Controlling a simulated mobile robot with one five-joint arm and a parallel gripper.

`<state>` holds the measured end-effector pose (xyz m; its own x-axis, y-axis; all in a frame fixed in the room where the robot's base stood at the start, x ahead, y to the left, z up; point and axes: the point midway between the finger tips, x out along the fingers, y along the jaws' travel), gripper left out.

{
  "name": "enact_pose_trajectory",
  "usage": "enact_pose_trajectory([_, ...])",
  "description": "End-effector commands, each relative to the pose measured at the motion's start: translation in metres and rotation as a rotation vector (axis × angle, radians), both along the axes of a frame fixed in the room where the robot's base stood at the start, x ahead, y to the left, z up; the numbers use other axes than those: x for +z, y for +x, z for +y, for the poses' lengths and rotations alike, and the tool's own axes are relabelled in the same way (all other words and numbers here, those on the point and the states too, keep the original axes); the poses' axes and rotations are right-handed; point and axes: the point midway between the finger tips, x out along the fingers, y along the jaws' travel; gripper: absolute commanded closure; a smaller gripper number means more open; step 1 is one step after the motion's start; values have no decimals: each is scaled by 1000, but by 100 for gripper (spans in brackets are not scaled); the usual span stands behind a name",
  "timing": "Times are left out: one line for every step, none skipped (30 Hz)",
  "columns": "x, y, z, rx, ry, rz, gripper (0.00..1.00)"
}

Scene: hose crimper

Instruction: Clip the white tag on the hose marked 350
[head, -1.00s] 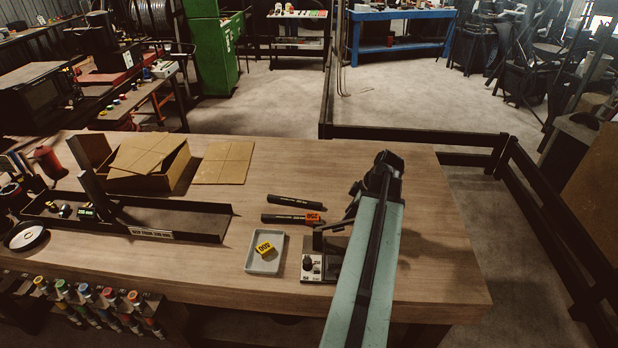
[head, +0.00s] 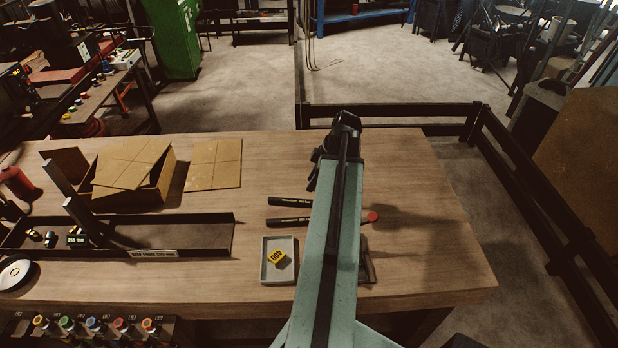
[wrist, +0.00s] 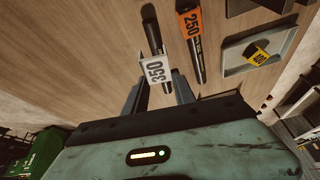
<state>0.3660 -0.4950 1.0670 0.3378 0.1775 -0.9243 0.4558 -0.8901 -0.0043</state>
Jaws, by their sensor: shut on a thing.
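The white tag marked 350 (wrist: 156,69) is held at the fingertips of my gripper (wrist: 158,84) in the wrist view. My gripper is shut on it. A black hose (wrist: 150,32) lies right behind the tag in that view; I cannot tell whether the tag touches it. A second black hose (wrist: 200,62) beside it carries an orange tag marked 250 (wrist: 192,25). In the head view the far hose (head: 290,202) and the near hose (head: 288,221) lie on the bench, their right ends hidden by my arm. My gripper (head: 322,170) is partly hidden there.
A grey tray (head: 265,275) holds a yellow tag marked 400 (head: 278,257). A red disc (head: 371,217) shows right of my arm. A dark trough (head: 200,240) and cardboard box (head: 130,170) stand left.

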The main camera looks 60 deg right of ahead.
Motion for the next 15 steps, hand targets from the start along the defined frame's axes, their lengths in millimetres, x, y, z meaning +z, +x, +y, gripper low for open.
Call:
enact_pose_trajectory([-7, 0, 0, 0, 0, 0, 100])
enact_pose_trajectory([-9, 0, 0, 0, 0, 0, 100])
enact_pose_trajectory([-13, 0, 0, 1, 0, 0, 100])
enact_pose_trajectory([-16, 0, 0, 1, 0, 0, 100])
enact_pose_trajectory([-20, 0, 0, 1, 0, 0, 100])
enact_pose_trajectory([-24, 1, 0, 1, 0, 0, 100])
enact_pose_trajectory([-28, 1, 0, 1, 0, 0, 100])
enact_pose_trajectory([-32, 1, 1, 1, 0, 0, 100])
enact_pose_trajectory([-37, 1, 1, 1, 0, 0, 100])
enact_pose_trajectory([-40, 1, 1, 1, 0, 0, 100])
enact_pose_trajectory([-44, 1, 1, 1, 0, 0, 100])
enact_pose_trajectory([-48, 1, 1, 1, 0, 0, 100])
enact_pose_trajectory([-52, 1, 1, 2, -1, 0, 100])
enact_pose_trajectory([-55, 1, 1, 2, -1, 0, 100])
enact_pose_trajectory([-60, 1, 1, 2, 0, 0, 100])
